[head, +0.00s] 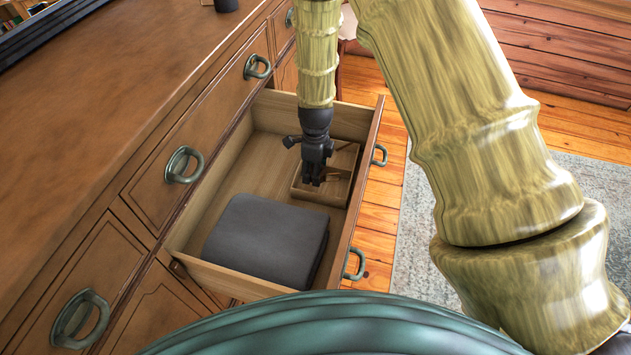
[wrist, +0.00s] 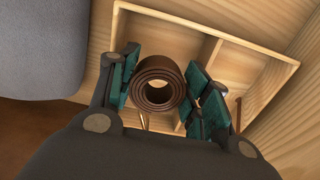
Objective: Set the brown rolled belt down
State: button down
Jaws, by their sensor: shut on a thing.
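The brown rolled belt (wrist: 158,66) shows in the wrist view as a coiled ring between the two green-padded fingers of my gripper (wrist: 162,88). My gripper is shut on it. In the head view my gripper (head: 313,176) points down into the open drawer, over the small wooden divided box (head: 322,198). The belt cannot be made out there, hidden by the fingers. In the wrist view the divided box (wrist: 211,48) lies behind the belt, with its compartment walls showing. I cannot tell whether the belt touches the box floor.
The open drawer (head: 238,172) also holds a dark grey folded cloth (head: 265,238) at its near end, beside the box. Bare drawer floor lies left of the box. The drawer front (head: 363,190) and the dresser (head: 130,90) bound the space.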

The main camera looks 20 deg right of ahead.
jog(key=shift+f+b, duration=0.3)
jog(key=shift+f, duration=1.9)
jog(key=shift+f, duration=0.15)
jog(key=c, duration=1)
grip_release()
jog(key=shift+o, duration=0.2)
notch_tip(320, 180, up, 12)
jog(key=shift+d+r+p, duration=0.1)
jog(key=shift+r+p, duration=0.05)
jog(key=shift+p, duration=0.9)
